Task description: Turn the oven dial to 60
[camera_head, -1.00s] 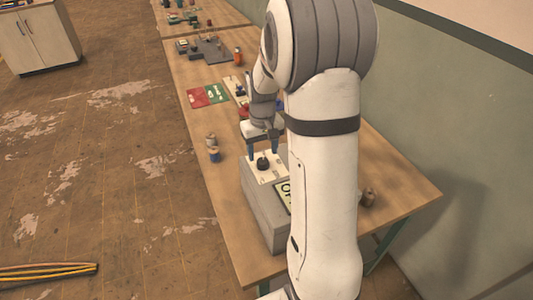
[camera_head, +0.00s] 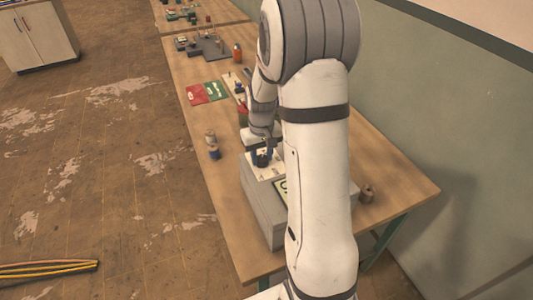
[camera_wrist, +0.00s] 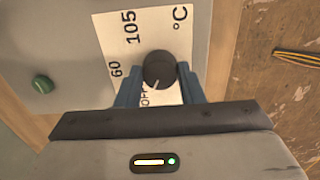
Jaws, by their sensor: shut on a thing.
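The oven (camera_head: 264,208) is a grey box on the wooden table. Its black dial (camera_wrist: 159,70) sits on a white scale plate (camera_wrist: 118,40) marked 60, 105, °C and a partly hidden OFF. A light pointer mark on the dial faces the lower left, towards OFF in the wrist view. My gripper (camera_wrist: 160,88) has its blue fingers on both sides of the dial and is shut on it. In the head view my gripper (camera_head: 262,156) is over the oven's top and largely covers the dial.
A green knob (camera_wrist: 43,84) is on the oven's grey face, left of the scale. A brown object (camera_head: 366,194) stands right of the oven. Red and green cards (camera_head: 203,92) lie farther back.

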